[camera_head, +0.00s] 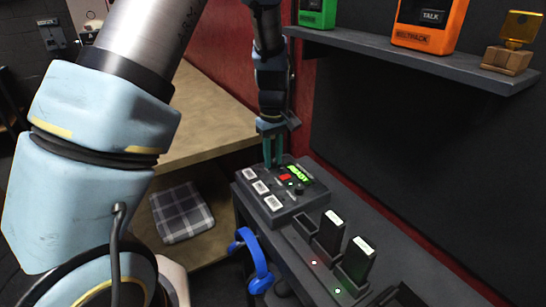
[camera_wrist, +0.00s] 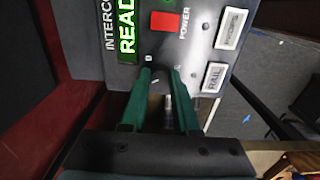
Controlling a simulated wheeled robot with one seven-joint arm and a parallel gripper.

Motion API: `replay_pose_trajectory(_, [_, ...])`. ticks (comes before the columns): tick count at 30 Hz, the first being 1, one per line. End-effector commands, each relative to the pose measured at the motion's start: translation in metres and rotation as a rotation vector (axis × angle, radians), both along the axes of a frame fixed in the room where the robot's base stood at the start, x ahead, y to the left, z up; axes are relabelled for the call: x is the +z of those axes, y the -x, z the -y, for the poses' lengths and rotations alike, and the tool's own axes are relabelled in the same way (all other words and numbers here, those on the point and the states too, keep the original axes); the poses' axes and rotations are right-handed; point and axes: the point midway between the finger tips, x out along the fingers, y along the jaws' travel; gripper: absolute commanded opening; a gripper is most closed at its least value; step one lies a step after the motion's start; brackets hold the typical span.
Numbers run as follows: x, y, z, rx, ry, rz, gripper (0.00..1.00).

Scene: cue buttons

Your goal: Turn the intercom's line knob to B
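The intercom (camera_head: 272,203) is a dark box on the shelf in the head view, with a green lit display (camera_head: 298,172), a red button (camera_head: 284,177) and several white buttons. My gripper (camera_head: 271,165) points down at its far end. In the wrist view my gripper (camera_wrist: 161,73) has its two green fingers a narrow gap apart, straddling a dark part with a pale mark (camera_wrist: 157,81), which looks like the line knob. Small letter marks sit just beyond the fingertips, too small to read surely. Whether the fingers touch the knob I cannot tell. The head view hides the knob behind the fingers.
The wrist view shows the red POWER button (camera_wrist: 165,22) close beyond the fingertips and a RAIL button (camera_wrist: 213,77) to the right. Two upright black packs (camera_head: 330,232) stand in a charger near the intercom. Blue headphones (camera_head: 254,262) hang at the shelf's front edge.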

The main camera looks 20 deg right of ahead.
Motion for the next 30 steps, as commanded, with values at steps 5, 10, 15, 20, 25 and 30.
replay_pose_trajectory(5, [0.0002,-0.0001,0.0002,0.0,0.001,0.0,0.06])
replay_pose_trajectory(10, [0.0003,-0.0002,0.0003,0.0,0.001,0.0,0.0])
replay_pose_trajectory(15, [0.0004,-0.0002,0.0004,0.0,0.001,0.001,0.0])
replay_pose_trajectory(20, [0.0002,-0.0003,0.0004,-0.014,0.001,0.001,0.0])
replay_pose_trajectory(25, [0.0,-0.0007,0.0002,-0.071,0.002,0.001,0.0])
replay_pose_trajectory(30, [-0.0005,-0.001,0.0001,-0.183,0.001,0.002,0.0])
